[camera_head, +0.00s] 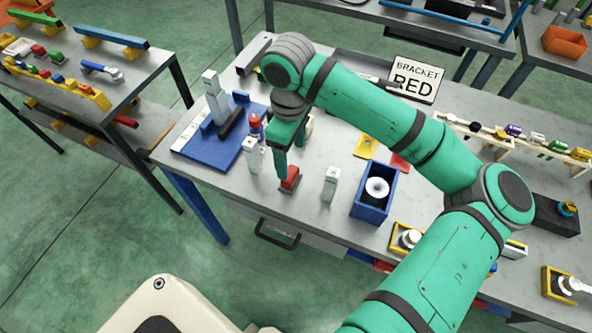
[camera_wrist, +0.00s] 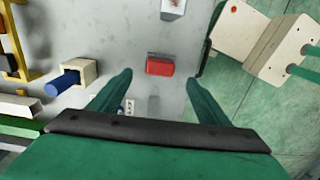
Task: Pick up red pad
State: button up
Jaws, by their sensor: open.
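The red pad (camera_head: 291,176), a small red block, sits on the grey bench near its front edge. In the wrist view it (camera_wrist: 160,66) lies flat, centred just beyond the fingertips. My gripper (camera_wrist: 160,78) is open and empty, with one finger to each side of the pad's line. In the head view my gripper (camera_head: 281,164) points down just above and behind the pad. The finger partly overlaps the pad there, so I cannot tell the exact gap.
A pale upright block (camera_head: 330,184) stands right of the pad and another (camera_head: 254,155) to its left. A blue box (camera_head: 375,203) with a white round part is farther right. A blue fixture (camera_head: 208,148) lies left. The bench's front edge is close to the pad.

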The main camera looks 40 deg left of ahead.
aim_at(290, 173)
jog(key=f, duration=0.3)
jog(key=shift+s+d+f, duration=0.1)
jog(key=shift+s+f, duration=0.15)
jog(key=shift+f, duration=0.1)
jog(key=shift+d+f, duration=0.15)
jog(key=shift+f, duration=0.3)
jog(key=shift+w+a+f, duration=0.1)
jog(key=shift+a+f, duration=0.1)
jog(key=shift+f, duration=1.05)
jog(key=shift+w+a+f, duration=0.1)
jog(key=shift+a+f, duration=0.1)
jog(key=shift+f, duration=1)
jog(key=c, duration=1.3)
jog(key=shift+r, duration=0.15)
jog(key=shift+c, duration=0.2)
